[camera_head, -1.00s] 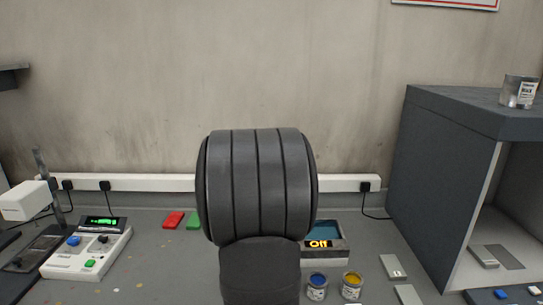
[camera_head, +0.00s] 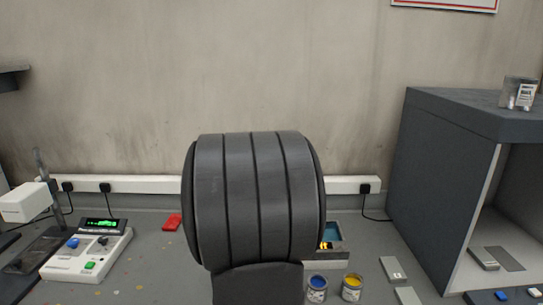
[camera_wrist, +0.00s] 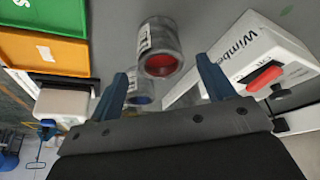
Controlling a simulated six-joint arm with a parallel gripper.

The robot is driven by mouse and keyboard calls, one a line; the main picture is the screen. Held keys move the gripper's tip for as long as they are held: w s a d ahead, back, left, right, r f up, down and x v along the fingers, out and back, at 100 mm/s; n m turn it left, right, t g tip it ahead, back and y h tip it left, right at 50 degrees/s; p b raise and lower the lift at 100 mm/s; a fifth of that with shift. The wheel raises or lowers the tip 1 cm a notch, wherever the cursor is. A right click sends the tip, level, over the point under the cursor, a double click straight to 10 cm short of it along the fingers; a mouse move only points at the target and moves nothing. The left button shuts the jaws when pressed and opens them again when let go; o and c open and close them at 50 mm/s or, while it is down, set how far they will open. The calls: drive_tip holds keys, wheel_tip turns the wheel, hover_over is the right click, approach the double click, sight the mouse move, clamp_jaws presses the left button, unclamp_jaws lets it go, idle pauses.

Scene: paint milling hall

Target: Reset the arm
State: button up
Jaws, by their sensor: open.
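My gripper (camera_wrist: 162,72) shows in the wrist view as two blue fingers spread apart, with nothing held between them. In that view a clear tin with red paint (camera_wrist: 161,62) appears beyond the gap between the fingertips. A tin with blue paint (camera_wrist: 140,99) is partly hidden behind the left finger. In the head view my own dark arm fills the middle and hides my gripper and part of the bench.
A tin of blue paint (camera_head: 317,290) and a tin of yellow paint (camera_head: 352,288) stand right of my arm. A white control box (camera_head: 85,262) is at left, a grey booth (camera_head: 440,190) at right. The wrist view shows green (camera_wrist: 45,14) and orange (camera_wrist: 45,50) bins and a white device (camera_wrist: 235,55).

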drive_tip(key=v, duration=0.6)
drive_tip(key=x, duration=1.2)
drive_tip(key=shift+f, duration=0.1)
drive_tip(key=r, duration=0.5)
drive_tip(key=shift+s+d, duration=0.2)
drive_tip(key=shift+d, duration=0.05)
drive_tip(key=s+d+r, duration=0.6)
drive_tip(key=d, duration=0.3)
drive_tip(key=w+d+r+m+g, duration=0.1)
drive_tip(key=w+d+r+m, duration=0.1)
drive_tip(key=w+d, duration=0.65)
drive_tip(key=w+d+r+m+g, duration=0.1)
drive_tip(key=w+d+r+m, duration=0.1)
drive_tip(key=w+d, duration=0.6)
drive_tip(key=shift+w+a+f, duration=0.45)
drive_tip(key=shift+w+a, duration=0.15)
drive_tip(key=shift+w, duration=0.3)
drive_tip(key=shift+w+a+f, duration=0.45)
drive_tip(key=shift+w+a, duration=0.2)
drive_tip(key=shift+w, duration=0.2)
drive_tip(key=shift+w+a+f, duration=0.45)
drive_tip(key=shift+w+a, duration=0.15)
drive_tip(key=shift+w, duration=0.3)
